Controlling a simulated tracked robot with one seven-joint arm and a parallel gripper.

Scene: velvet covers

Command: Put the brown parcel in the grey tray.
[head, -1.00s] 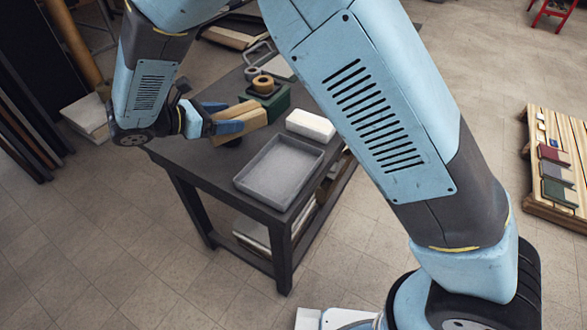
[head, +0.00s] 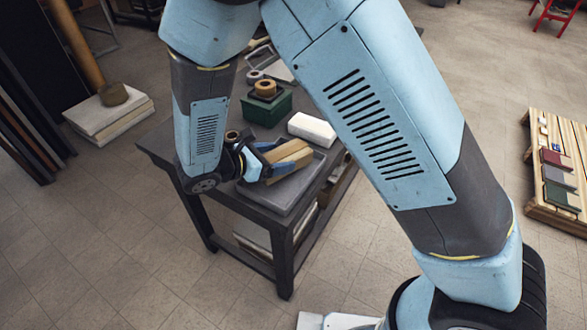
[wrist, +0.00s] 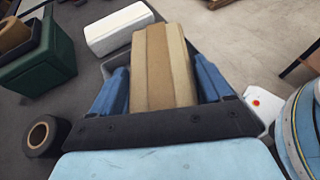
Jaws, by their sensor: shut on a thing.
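The brown parcel (head: 289,154) is a tan and brown block. My gripper (head: 278,163) is shut on it; in the wrist view the parcel (wrist: 162,68) sits between the two blue fingers. The grey tray (head: 281,201) lies on the dark table, and in the head view the parcel and gripper are over it. My wrist and the parcel hide much of the tray. In the wrist view only bits of its rim show beside the fingers. I cannot tell whether the parcel touches the tray floor.
A white block (head: 312,129) stands just behind the tray. A green box (head: 267,107) with a tape roll (head: 265,88) on top is farther back on the dark table (head: 160,143). A dark roll (wrist: 45,135) lies left of my gripper in the wrist view.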

